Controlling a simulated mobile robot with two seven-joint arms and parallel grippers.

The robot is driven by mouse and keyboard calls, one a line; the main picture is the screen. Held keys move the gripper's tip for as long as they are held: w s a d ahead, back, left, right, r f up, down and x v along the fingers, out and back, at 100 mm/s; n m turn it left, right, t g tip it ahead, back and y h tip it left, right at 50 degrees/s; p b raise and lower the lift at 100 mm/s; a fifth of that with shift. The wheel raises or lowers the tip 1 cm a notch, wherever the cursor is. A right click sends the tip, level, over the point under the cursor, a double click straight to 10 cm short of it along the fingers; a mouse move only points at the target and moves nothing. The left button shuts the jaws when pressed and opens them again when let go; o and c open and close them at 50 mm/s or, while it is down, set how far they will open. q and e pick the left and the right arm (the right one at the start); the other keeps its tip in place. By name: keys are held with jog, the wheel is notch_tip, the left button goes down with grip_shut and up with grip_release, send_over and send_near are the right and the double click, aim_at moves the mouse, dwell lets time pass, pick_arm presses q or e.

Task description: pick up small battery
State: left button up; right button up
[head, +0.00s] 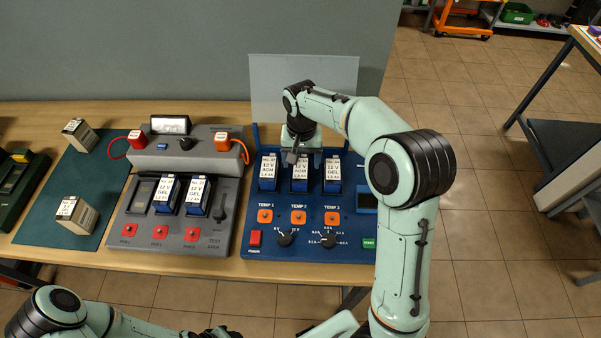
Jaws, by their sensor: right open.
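Small blue batteries with white labels stand upright in two devices. Three are in the blue charger (268,222): a left one (268,172), a middle one (300,178) and a right one (333,178) marked GEL. Two more, a left one (166,195) and a right one (198,197), sit in the grey tester (150,222). Two beige batteries, a far one (80,135) and a near one (76,214), are on the green mat (62,176). My right gripper (292,158) is open above the middle charger battery's top end; contact is unclear. My left gripper is outside the picture.
The charger has three orange buttons, dark knobs and a pale upright panel (265,85) behind it. Red and orange cables rise from the tester's back block. A dark green device (18,180) stands at the left edge. The wooden table's front strip (150,264) is clear.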

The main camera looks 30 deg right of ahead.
aim_at(300, 169)
notch_tip(300, 169, down, 5)
jog(key=shift+a+r, duration=0.1)
grip_shut()
jog(key=shift+w+r, duration=0.1)
jog(key=shift+r, duration=0.1)
